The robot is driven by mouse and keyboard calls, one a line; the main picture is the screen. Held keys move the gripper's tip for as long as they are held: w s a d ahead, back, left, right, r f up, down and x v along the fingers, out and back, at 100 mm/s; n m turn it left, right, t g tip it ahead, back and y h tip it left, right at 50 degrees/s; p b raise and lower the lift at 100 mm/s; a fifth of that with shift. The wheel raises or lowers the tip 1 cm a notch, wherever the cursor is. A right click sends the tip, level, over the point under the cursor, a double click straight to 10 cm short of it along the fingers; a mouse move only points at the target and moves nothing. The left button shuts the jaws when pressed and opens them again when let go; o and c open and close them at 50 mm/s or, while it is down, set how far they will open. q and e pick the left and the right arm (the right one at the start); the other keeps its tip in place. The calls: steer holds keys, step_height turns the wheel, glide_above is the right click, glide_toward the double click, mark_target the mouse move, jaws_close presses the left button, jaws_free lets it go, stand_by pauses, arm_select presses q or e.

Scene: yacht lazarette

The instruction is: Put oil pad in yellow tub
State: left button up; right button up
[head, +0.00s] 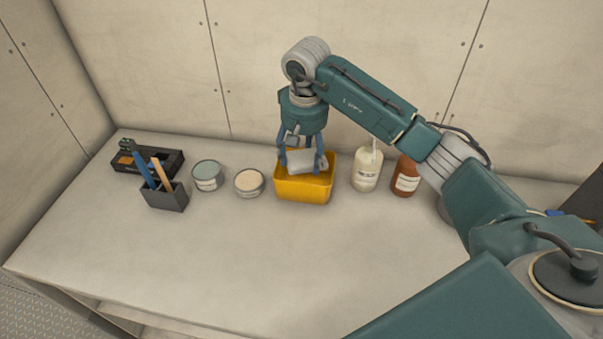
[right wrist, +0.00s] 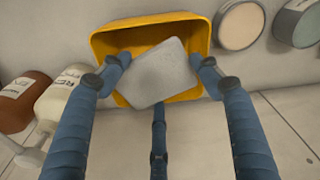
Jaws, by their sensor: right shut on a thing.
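The yellow tub (head: 305,189) stands on the bench near the back, and it also shows at the top of the right wrist view (right wrist: 203,32). The oil pad (head: 301,163) is a light grey, flat, roughly square piece. My right gripper (head: 303,162) is shut on the pad and holds it over the tub's opening. In the right wrist view the pad (right wrist: 158,73) lies tilted between the blue fingers and covers much of the tub's inside. I cannot tell whether the pad touches the tub. My left gripper is in neither view.
Right of the tub stand a cream pump bottle (head: 367,170) and a brown bottle (head: 406,177). Left of it are two round tins (head: 249,182) (head: 207,175), a dark holder with tools (head: 166,196) and a black tray (head: 148,160). The bench's front (head: 200,255) is clear.

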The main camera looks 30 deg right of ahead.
mark_target(302, 160)
step_height(302, 160, down, 4)
steer(key=shift+a+r+p, duration=0.1)
steer(key=shift+r+p, duration=0.15)
steer(key=shift+p, duration=0.05)
steer(key=shift+f, duration=0.6)
step_height(302, 160, down, 4)
steer(key=shift+r+p, duration=0.15)
steer(key=shift+p, duration=0.4)
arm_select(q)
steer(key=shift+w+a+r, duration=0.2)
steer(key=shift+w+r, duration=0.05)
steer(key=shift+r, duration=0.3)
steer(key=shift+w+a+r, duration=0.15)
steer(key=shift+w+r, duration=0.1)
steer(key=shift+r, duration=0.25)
arm_select(e)
steer(key=o, duration=0.8)
steer(key=shift+c, duration=0.2)
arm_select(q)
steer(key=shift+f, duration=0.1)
arm_select(e)
steer(key=shift+o, duration=0.8)
